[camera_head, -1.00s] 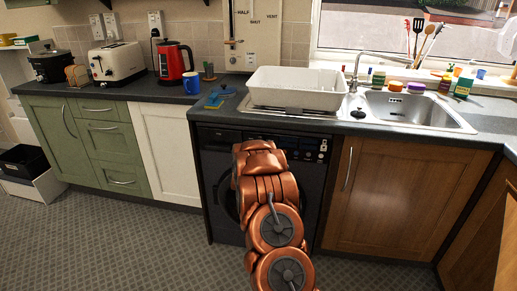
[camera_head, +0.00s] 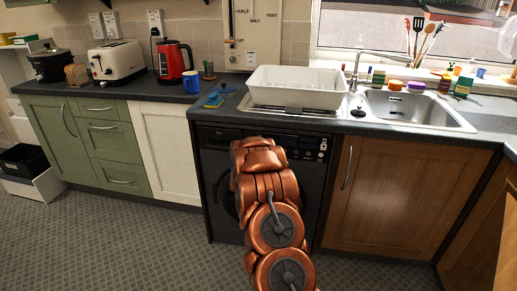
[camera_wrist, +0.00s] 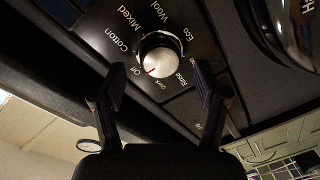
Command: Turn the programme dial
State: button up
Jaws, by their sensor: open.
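The programme dial (camera_wrist: 158,62) is a round silver knob on a black panel in the wrist view. Words such as Cotton, Mixed, Wool, Eco, Rinse, Quick and Off ring it. Its red mark is at the lower left, near Off. My gripper (camera_wrist: 159,74) is open, with one dark finger on each side of the dial's lower part; I cannot tell how far the tips are from the knob, and I see no clear contact. In the head view the dark washing machine (camera_head: 312,185) stands under the worktop; my copper arm covers part of its front, and I cannot make out the dial there.
The worktop edge (camera_head: 300,122) runs just above the machine. A white cupboard door (camera_head: 168,150) is to the left and a wooden one (camera_head: 380,195) to the right. The floor is clear.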

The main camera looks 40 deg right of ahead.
jog(key=v, duration=1)
dwell(0.8)
